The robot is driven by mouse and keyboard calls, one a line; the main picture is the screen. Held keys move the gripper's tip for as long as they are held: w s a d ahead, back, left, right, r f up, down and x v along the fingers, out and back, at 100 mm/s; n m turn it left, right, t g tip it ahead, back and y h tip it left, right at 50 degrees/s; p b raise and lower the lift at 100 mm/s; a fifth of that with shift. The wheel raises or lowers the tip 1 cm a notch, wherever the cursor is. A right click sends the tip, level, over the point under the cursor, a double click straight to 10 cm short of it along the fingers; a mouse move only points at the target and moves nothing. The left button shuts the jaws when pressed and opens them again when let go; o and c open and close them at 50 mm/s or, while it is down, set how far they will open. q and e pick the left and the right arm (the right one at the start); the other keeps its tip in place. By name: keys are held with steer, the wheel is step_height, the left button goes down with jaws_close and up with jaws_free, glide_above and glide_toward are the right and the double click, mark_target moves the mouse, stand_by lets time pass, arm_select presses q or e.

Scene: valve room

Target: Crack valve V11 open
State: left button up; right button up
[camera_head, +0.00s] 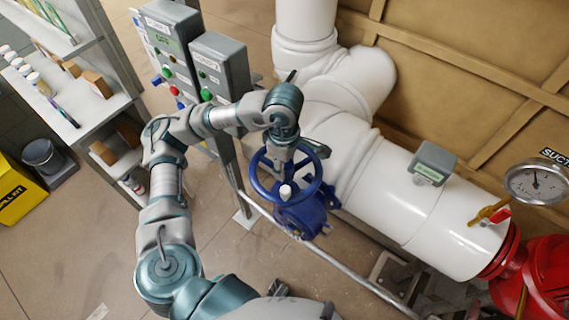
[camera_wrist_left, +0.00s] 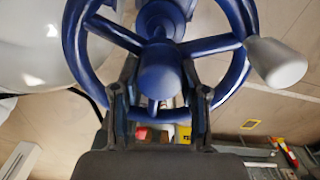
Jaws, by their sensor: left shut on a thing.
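A blue valve handwheel (camera_head: 254,178) sits on a blue valve body (camera_head: 303,217) beside the thick white pipe. It has a pale knob (camera_head: 286,191) on its rim. No V11 tag is readable. My left gripper (camera_head: 300,150) reaches the far side of the wheel and is shut on it. In the left wrist view the handwheel (camera_wrist_left: 76,45) fills the top, with its round hub between my left fingers (camera_wrist_left: 159,103) and the knob (camera_wrist_left: 276,63) at right. The exact contact at the fingertips is partly hidden. My right gripper is not in view.
A white pipe (camera_head: 395,190) runs right to a red flanged part (camera_head: 543,280), with a gauge (camera_head: 535,184) above. Grey control boxes (camera_head: 220,66) stand behind my left arm. A thin pipe (camera_head: 340,272) runs low in front. Shelves (camera_head: 75,105) stand left.

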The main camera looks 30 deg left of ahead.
arm_select(q)
steer(key=n, duration=0.7)
steer(key=shift+s+d+f+p, duration=0.15)
steer(key=shift+s+f+p, duration=0.05)
steer(key=shift+f+p, duration=0.15)
steer(key=o, duration=1.1)
steer(key=shift+o, duration=0.8)
steer(key=shift+w, duration=0.2)
steer(key=shift+r, duration=0.1)
steer(key=shift+r, duration=0.1)
